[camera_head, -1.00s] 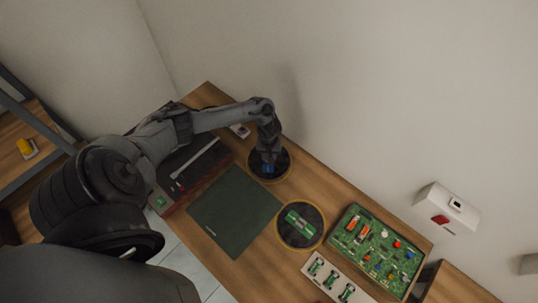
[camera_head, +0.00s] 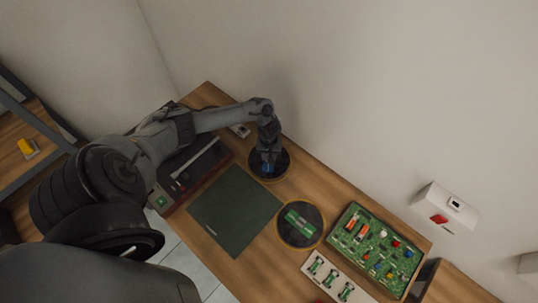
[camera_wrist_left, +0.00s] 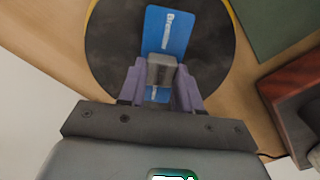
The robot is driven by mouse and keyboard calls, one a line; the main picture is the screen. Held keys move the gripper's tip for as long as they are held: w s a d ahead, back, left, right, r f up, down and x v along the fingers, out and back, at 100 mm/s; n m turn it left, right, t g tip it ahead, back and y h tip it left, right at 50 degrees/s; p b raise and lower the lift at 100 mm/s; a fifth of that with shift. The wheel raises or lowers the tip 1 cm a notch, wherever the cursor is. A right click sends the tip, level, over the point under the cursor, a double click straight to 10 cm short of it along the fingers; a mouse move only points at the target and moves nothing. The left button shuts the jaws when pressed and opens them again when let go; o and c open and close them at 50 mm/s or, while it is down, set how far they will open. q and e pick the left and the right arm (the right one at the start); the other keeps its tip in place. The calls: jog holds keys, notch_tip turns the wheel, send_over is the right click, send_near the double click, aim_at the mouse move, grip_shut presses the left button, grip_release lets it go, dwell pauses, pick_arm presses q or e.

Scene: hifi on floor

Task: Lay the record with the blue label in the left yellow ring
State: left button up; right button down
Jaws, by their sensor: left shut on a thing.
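The black record with the blue label (camera_head: 282,158) lies flat within the left yellow ring (camera_head: 254,176) near the wall edge of the table. In the left wrist view the record (camera_wrist_left: 110,50) has a yellow rim (camera_wrist_left: 234,15) around part of its edge. Its blue label (camera_wrist_left: 170,28) has white lettering and a grey block (camera_wrist_left: 162,70) standing on it. My left gripper (camera_head: 268,166) is directly over the record, pointing down, with its fingers shut on the grey block. The fingers cover part of the label. My right gripper is not in view.
A dark green mat (camera_head: 235,212) lies beside the ring. A second ring holds a disc with a green label (camera_head: 300,225). A green circuit board (camera_head: 375,250) and a white strip (camera_head: 328,282) are at the right. A red-based device (camera_head: 190,175) stands left.

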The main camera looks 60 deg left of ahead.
pick_arm(q)
jog(key=shift+f, duration=0.25)
dwell(0.7)
jog(key=shift+f, duration=0.7)
dwell(1.3)
jog(key=o, duration=1.2)
jog(key=shift+c, duration=0.2)
notch_tip(320, 180, up, 17)
jog(key=p, duration=1.2)
jog(key=shift+f, duration=0.1)
dwell(0.5)
